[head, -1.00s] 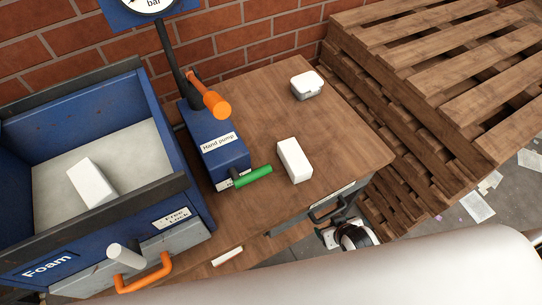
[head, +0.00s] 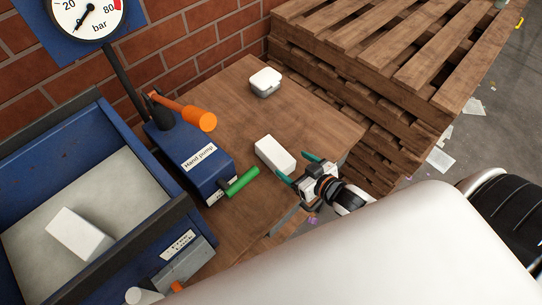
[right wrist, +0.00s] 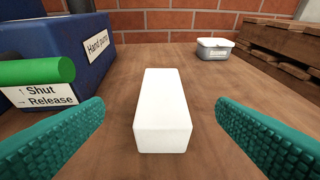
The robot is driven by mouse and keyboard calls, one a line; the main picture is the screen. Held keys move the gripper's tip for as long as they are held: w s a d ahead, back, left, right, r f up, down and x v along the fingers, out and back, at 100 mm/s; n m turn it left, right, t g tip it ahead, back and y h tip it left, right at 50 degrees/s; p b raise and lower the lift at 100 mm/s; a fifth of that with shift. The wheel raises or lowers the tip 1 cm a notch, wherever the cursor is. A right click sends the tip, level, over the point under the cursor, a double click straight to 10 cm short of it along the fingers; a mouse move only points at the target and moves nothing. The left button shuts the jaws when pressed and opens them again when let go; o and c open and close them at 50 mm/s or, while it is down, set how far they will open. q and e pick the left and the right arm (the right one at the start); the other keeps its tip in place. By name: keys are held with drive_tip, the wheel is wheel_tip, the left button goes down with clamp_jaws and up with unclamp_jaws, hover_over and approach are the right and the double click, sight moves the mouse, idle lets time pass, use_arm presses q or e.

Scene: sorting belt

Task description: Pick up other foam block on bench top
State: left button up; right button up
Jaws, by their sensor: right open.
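A white foam block (head: 275,154) lies on the wooden bench top, right of the hand pump. In the right wrist view the block (right wrist: 162,108) lies lengthwise, centred between the two teal fingers. My right gripper (head: 299,169) is open and empty at the near end of the block, with the fingers spread wide on either side and apart from it. My left gripper is not in view.
The blue hand pump (head: 190,157) with a green handle (head: 243,182) and an orange lever (head: 200,118) stands left of the block. A small white lidded box (head: 265,82) sits at the back of the bench. Wooden pallets (head: 365,95) are stacked behind right.

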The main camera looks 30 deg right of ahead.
drive_tip(key=x, duration=0.5)
drive_tip(key=shift+w+d+f+p, duration=0.1)
drive_tip(key=shift+w+d+p, duration=0.1)
drive_tip(key=shift+p, duration=0.1)
drive_tip(key=shift+w+a, duration=0.3)
drive_tip(key=shift+w, duration=0.25)
drive_tip(key=p+x, duration=0.1)
drive_tip(key=x, duration=0.2)
drive_tip(key=shift+w, duration=0.35)
drive_tip(key=shift+w+a+f, duration=0.2)
drive_tip(key=shift+w, duration=0.15)
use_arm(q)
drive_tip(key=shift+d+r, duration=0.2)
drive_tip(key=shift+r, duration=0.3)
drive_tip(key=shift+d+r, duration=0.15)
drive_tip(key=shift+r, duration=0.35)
use_arm(e)
drive_tip(key=c, duration=1)
drive_tip(key=shift+s, duration=0.1)
drive_tip(key=shift+c, duration=0.2)
drive_tip(key=shift+r, duration=0.15)
